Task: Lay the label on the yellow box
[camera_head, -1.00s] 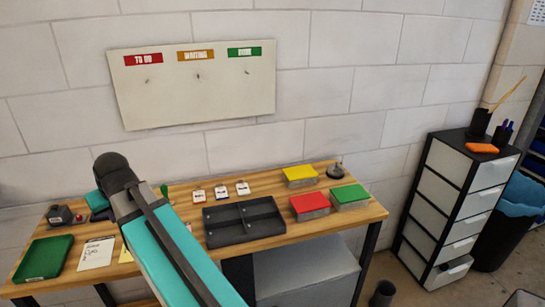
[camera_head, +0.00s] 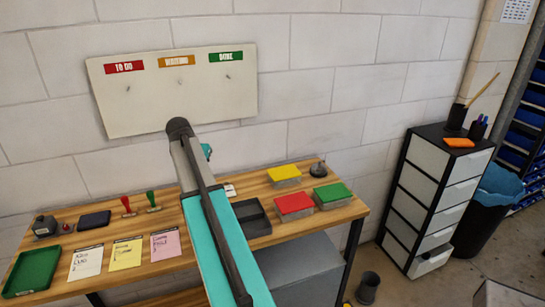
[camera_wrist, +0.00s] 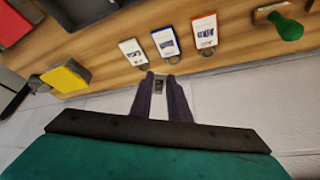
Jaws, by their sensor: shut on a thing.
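The yellow box (camera_head: 285,172) has a yellow lid and grey sides and stands at the back right of the bench. It also shows at the left of the wrist view (camera_wrist: 68,76). My gripper (camera_wrist: 160,77) is shut on a small grey-and-white piece (camera_wrist: 158,87), which I take to be the label; its face cannot be read. The gripper is above the bench, to the right of the yellow box in the wrist view and apart from it. In the head view my arm hides the fingers and the held piece.
Three ringed tags lie on the bench, white (camera_wrist: 132,52), blue (camera_wrist: 166,43) and orange (camera_wrist: 204,31). A red box (camera_head: 294,204), a green box (camera_head: 332,193) and a round dark object (camera_head: 318,170) are near the yellow box. A dark divided tray (camera_head: 252,216) lies in front.

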